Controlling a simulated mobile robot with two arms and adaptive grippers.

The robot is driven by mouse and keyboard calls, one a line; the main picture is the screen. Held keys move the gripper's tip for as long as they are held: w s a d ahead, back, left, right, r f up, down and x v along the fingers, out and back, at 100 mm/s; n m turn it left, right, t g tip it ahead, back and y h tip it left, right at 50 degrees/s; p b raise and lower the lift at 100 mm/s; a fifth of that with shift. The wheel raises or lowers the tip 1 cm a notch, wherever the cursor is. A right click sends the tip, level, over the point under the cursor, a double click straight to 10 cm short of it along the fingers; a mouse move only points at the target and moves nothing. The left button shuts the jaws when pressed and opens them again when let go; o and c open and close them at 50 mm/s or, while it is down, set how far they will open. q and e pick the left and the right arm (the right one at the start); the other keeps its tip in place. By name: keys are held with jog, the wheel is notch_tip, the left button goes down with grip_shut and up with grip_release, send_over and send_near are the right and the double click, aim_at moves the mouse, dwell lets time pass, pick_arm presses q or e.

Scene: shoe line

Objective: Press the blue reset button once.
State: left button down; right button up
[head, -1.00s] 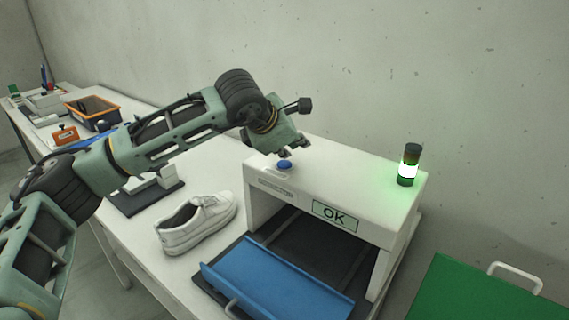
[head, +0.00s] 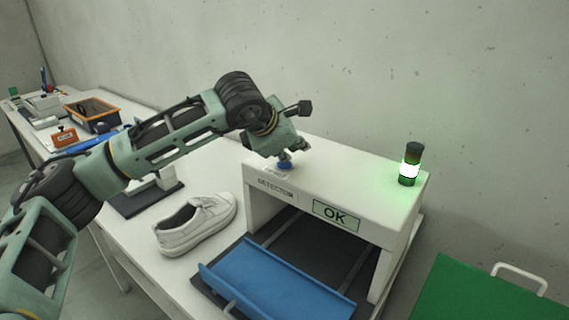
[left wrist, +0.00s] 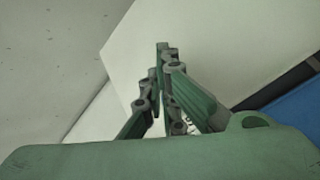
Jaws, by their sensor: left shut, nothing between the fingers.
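The blue reset button (head: 285,165) sits on top of the white detector housing (head: 325,180), near its left end. My left gripper (head: 286,155) is shut and empty, pointing down with its fingertips right over the button. The tips look to be at or touching the button's top and partly cover it. In the left wrist view the closed fingers (left wrist: 162,60) reach over the white housing top, and the button is hidden behind them. My right gripper is in neither view.
The detector shows an "OK" sign (head: 335,215) and a stack light (head: 410,165) lit green-white. A white shoe (head: 197,224) stands left of it, a blue tray (head: 275,280) in front. A green surface (head: 480,295) is at right. An orange-rimmed bin (head: 93,113) is at the far left.

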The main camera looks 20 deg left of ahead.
pick_arm(q)
jog(key=shift+f+b, duration=0.4)
jog(key=shift+b, duration=0.05)
dwell(0.3)
jog(key=shift+r, duration=0.1)
dwell(0.3)
jog(key=shift+r+p, duration=0.35)
jog(key=shift+r, duration=0.5)
notch_tip(320, 180, up, 5)
jog(key=shift+r+p, duration=0.1)
jog(key=shift+p, duration=1.05)
jog(key=shift+f, duration=0.2)
